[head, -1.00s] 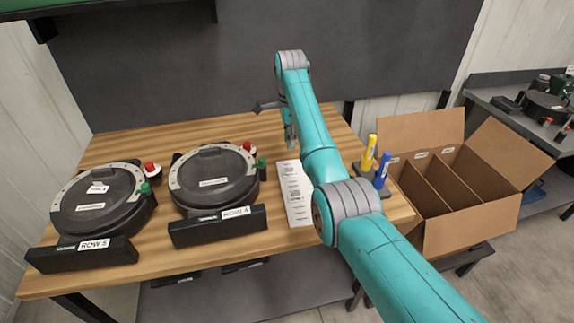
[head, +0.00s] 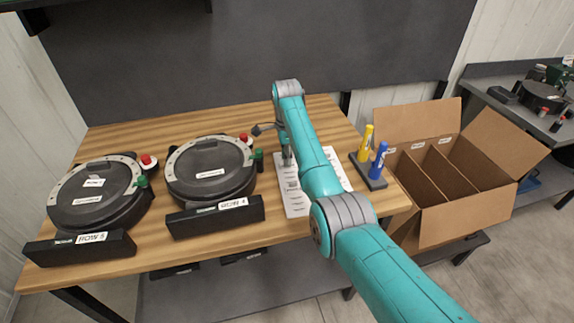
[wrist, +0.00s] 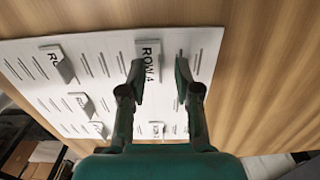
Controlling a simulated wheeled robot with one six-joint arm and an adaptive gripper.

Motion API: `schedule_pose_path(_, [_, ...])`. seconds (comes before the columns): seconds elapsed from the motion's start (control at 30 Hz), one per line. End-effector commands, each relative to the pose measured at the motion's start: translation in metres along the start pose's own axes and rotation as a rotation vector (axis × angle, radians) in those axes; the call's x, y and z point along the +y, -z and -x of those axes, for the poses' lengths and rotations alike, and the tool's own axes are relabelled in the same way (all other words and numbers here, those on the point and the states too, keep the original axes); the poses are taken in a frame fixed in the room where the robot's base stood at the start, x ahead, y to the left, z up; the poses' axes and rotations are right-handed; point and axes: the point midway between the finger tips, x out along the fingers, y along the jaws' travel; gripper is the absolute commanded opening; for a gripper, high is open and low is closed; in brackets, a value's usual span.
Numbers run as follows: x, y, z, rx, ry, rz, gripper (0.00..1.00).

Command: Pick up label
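A white label sheet (head: 293,198) lies on the wooden table, partly hidden by my arm; it also shows in the wrist view (wrist: 95,50). It carries several small raised white labels. One label reading "ROW 4" (wrist: 149,58) stands near the sheet's far edge in the wrist view. My gripper (wrist: 160,72) is open, with its fingers over the sheet on either side of this label's near end, closer on the left. I cannot tell whether a finger touches the label. In the head view my gripper (head: 288,160) is low over the sheet.
Two round black seed meters, row 5 (head: 97,196) and row 4 (head: 210,172), stand left of the sheet. Yellow (head: 365,140) and blue (head: 379,160) markers stand in a dark holder at right. An open divided cardboard box (head: 462,210) is beyond the table's right edge.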

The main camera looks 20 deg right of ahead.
Motion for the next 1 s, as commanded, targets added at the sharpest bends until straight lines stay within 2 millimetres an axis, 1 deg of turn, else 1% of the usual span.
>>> schedule_pose_path(0.2, [0.000,0.000,-0.003,0.000,0.001,0.000,0.32])
schedule_pose_path(0.23, [0.000,0.000,-0.003,0.000,0.001,0.000,0.30])
schedule_pose_path(0.3, [0.000,0.000,-0.003,0.000,0.001,0.000,0.14])
schedule_pose_path(0.37, [0.000,0.000,-0.003,0.000,0.000,0.000,0.02])
schedule_pose_path(0.4, [0.000,0.000,-0.003,0.000,0.000,0.000,0.00])
schedule_pose_path(0.77, [0.000,0.000,-0.002,0.000,0.001,0.000,0.00])
schedule_pose_path(0.87, [0.000,0.000,0.005,0.000,0.002,0.000,0.00])
schedule_pose_path(0.97, [-0.001,0.000,0.018,0.000,0.003,0.000,0.00])
schedule_pose_path(1.0, [0.000,0.000,0.025,0.000,0.003,0.000,0.00])
